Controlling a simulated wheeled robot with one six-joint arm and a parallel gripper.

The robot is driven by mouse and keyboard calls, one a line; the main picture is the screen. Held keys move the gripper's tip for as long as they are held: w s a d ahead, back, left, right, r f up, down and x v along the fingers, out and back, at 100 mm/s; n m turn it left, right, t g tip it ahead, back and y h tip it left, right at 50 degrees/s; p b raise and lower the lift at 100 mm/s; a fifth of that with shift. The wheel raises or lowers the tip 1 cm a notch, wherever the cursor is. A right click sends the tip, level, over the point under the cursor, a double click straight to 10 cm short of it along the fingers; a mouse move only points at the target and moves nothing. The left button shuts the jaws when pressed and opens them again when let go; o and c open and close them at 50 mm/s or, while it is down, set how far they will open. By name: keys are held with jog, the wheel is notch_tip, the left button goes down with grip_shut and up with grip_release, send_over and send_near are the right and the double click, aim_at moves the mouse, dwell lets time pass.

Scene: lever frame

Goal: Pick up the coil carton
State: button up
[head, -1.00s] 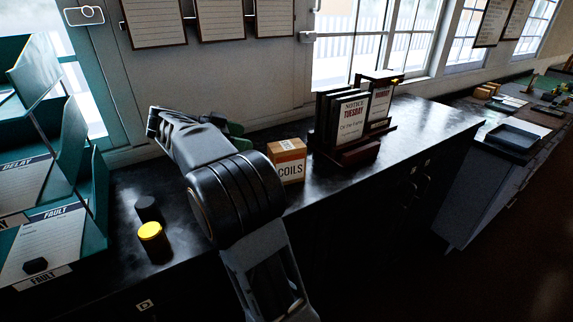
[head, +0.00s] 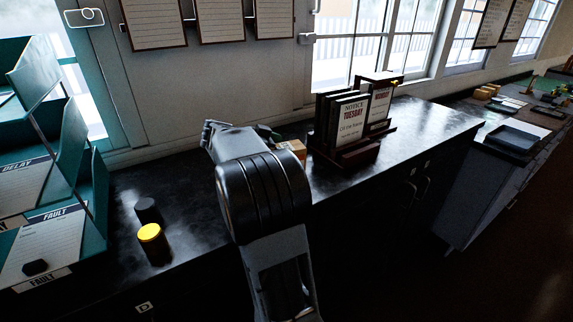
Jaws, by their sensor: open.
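The coil carton (head: 297,148) is a small orange-tan box on the dark counter (head: 420,125), left of the notice holder. Only its top and right edge show; my arm hides its labelled front. My gripper (head: 268,133) is mostly hidden behind my own arm. Only a small greenish part of it shows, just left of the carton and near its top. The gripper is open. Whether it touches the carton or is around it cannot be seen.
A wooden holder with notice cards (head: 350,125) stands close on the carton's right. A yellow-topped cylinder (head: 152,241) and a black cylinder (head: 147,210) stand at the left. A teal paper rack (head: 95,205) is at the far left. The counter right of the holder is clear.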

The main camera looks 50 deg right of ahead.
jog(key=shift+s+d+f, duration=0.1)
jog(key=shift+d, duration=0.1)
jog(key=shift+c, duration=0.2)
jog(key=c, duration=1.6)
